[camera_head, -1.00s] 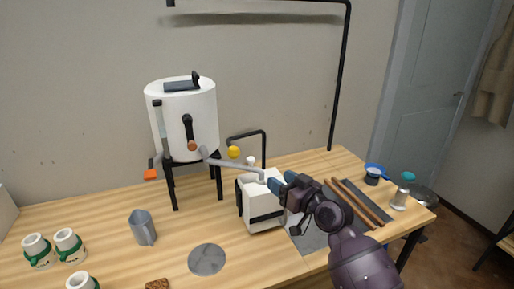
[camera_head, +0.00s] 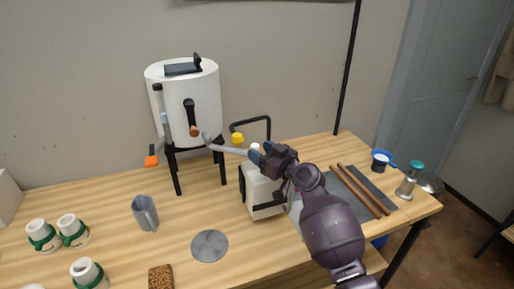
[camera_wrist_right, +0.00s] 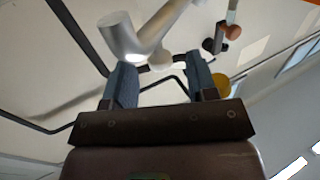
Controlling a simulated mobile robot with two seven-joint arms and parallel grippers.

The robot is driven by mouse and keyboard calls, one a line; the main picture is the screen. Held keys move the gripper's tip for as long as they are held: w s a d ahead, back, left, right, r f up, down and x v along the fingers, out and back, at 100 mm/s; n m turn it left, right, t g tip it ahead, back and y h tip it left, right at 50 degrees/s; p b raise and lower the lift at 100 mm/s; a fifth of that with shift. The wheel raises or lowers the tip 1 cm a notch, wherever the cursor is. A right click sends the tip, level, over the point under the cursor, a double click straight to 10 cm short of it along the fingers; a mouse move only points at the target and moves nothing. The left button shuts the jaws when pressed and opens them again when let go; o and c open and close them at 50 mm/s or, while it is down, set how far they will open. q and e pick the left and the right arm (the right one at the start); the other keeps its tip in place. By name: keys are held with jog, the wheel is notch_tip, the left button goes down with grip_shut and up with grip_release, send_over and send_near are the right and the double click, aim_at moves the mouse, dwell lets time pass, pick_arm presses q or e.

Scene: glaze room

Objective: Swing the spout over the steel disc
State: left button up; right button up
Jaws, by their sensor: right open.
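The grey spout (camera_head: 228,150) runs right from the front of the white tank (camera_head: 183,105), above the white box. The steel disc (camera_head: 209,246) lies flat on the table, in front of the tank and left of the box. The spout is not over it. My right gripper (camera_head: 262,152) is at the spout's outer end and hides part of it in the head view. In the right wrist view the spout's bent end (camera_wrist_right: 122,38) shows just beyond the open fingers (camera_wrist_right: 162,82), nearer the left one. I cannot tell whether they touch. My left gripper is out of view.
The white box (camera_head: 262,190) stands under my right gripper. A grey jug (camera_head: 145,213) stands left of the disc, with several white cups farther left. A brown block (camera_head: 161,278) lies at the front. A black bent pipe and yellow knob (camera_head: 238,139) are behind the spout.

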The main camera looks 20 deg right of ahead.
jog(key=shift+x, duration=1.1)
grip_shut()
